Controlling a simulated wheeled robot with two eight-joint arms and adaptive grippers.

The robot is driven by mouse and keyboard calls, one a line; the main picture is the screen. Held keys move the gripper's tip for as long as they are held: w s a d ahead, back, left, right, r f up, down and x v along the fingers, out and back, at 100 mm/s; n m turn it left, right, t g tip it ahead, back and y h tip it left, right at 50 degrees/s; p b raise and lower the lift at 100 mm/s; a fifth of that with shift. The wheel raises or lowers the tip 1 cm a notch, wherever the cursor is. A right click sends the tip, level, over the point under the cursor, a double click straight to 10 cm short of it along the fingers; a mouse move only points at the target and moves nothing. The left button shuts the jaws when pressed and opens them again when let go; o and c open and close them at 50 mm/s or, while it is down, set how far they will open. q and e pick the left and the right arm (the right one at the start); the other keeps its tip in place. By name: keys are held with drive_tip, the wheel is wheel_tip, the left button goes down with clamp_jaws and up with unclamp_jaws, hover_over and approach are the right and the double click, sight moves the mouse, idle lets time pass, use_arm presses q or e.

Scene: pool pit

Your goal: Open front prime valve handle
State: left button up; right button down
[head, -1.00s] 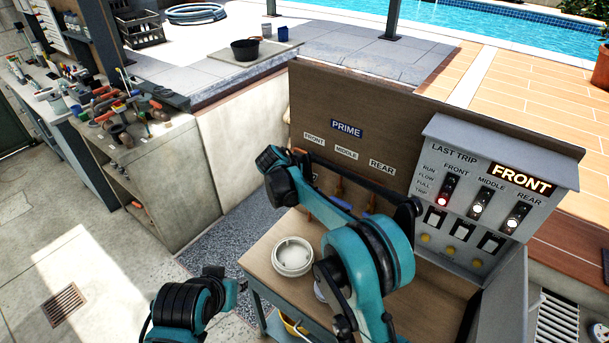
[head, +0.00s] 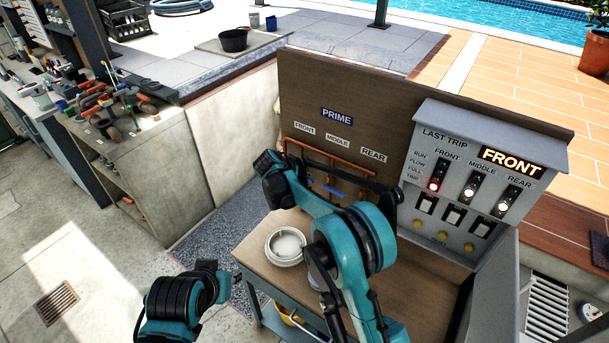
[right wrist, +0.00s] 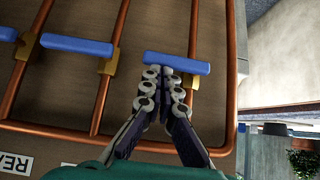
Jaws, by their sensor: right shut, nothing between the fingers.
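The prime valve board (head: 420,95) carries a PRIME sign (head: 337,117) above FRONT, MIDDLE and REAR labels and copper pipes with blue handles. In the right wrist view, which sees the board upside down, the front prime valve handle (right wrist: 195,66) is the right-hand blue bar, lying across its pipe. My right gripper (right wrist: 165,72) is shut and empty, its fingertips at the near edge of this bar; contact is unclear. The middle handle (right wrist: 77,45) and rear handle (right wrist: 8,34) also lie across their pipes. In the head view my right arm hides the gripper.
A control box (head: 455,195) with switches and a lit FRONT sign stands right of the pipes; its front lamp is red. A white round bowl (head: 286,246) sits on the wooden bench (head: 258,254). A cluttered workbench (head: 150,150) stands at left.

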drive_tip(key=shift+s+d+f+m+y+b, duration=0.2)
drive_tip(key=shift+f+m+y+b, duration=0.15)
drive_tip(key=shift+y+b, duration=0.15)
wheel_tip(320, 180, down, 8)
drive_tip(key=m+t+y+b, duration=0.6)
drive_tip(key=t+b, duration=0.1)
drive_tip(key=b, duration=0.8)
drive_tip(key=d+p+v, duration=0.2)
drive_tip(key=v, duration=1)
drive_tip(key=shift+d, duration=0.25)
